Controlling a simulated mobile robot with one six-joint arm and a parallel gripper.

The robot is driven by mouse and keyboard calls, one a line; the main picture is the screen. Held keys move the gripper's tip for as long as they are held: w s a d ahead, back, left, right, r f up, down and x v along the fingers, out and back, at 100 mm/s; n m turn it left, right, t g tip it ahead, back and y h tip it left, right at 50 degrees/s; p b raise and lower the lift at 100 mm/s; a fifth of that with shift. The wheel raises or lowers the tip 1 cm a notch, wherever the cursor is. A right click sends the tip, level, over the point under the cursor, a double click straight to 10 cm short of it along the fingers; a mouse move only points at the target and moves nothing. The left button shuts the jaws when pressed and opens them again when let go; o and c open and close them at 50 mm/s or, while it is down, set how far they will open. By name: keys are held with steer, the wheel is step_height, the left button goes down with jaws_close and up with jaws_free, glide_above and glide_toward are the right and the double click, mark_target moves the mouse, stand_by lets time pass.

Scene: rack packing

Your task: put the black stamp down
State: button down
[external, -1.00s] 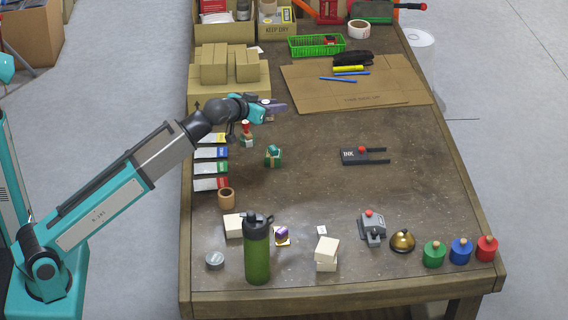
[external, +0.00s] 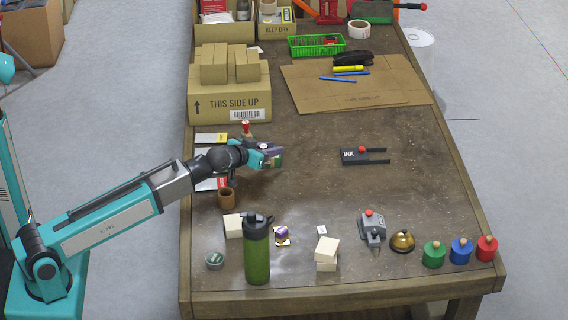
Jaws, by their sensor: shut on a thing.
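My gripper (external: 276,152) is over the left part of the table, low near the surface. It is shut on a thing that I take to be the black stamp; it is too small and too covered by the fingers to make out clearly.
A red-topped wooden piece (external: 246,128) stands behind my gripper. A brown cup (external: 227,198) and a green bottle (external: 257,255) stand nearer the front. A carton (external: 205,108) stands at the back left, near flat cardboard (external: 400,92).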

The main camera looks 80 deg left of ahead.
step_height(320, 180, down, 6)
steer(key=shift+w, duration=0.15)
stand_by(0.5)
steer(key=p, duration=0.2)
glide_above(312, 167)
steer(key=shift+s+d+f, duration=0.2)
steer(key=shift+s+f, duration=0.25)
steer(key=shift+f, duration=0.25)
steer(key=shift+w, duration=0.15)
steer(key=shift+w+a, duration=0.2)
steer(key=shift+f, duration=1.8)
steer(key=shift+f, duration=0.2)
steer(key=c, duration=1.5)
jaws_free()
steer(key=shift+r, duration=0.1)
steer(key=shift+c, duration=0.2)
